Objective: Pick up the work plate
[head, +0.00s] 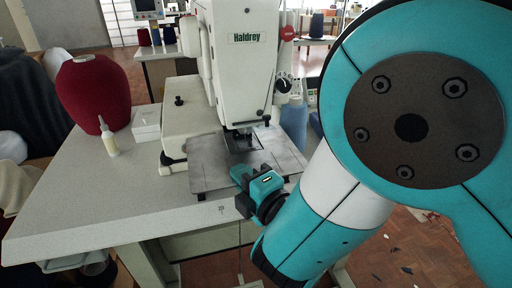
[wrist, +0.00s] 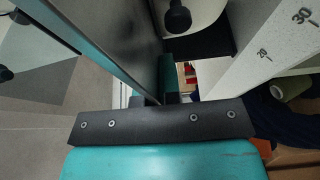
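The work plate (head: 212,168) is a flat grey metal sheet at the front of the buttonhole machine, under its head. Small dark feet show below its front edge. My gripper (head: 243,175) is at the plate's front edge, right of its middle. In the wrist view the plate (wrist: 115,32) is seen nearly edge-on and runs in between my close-set fingers (wrist: 155,92). One teal finger lies against its right face there; the other is mostly hidden. The gripper looks shut on the plate's edge. I cannot tell whether the plate is lifted off its feet.
The white machine (head: 243,75) stands behind the plate. A blue cone (head: 294,118) stands at right. The table's front left is clear.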

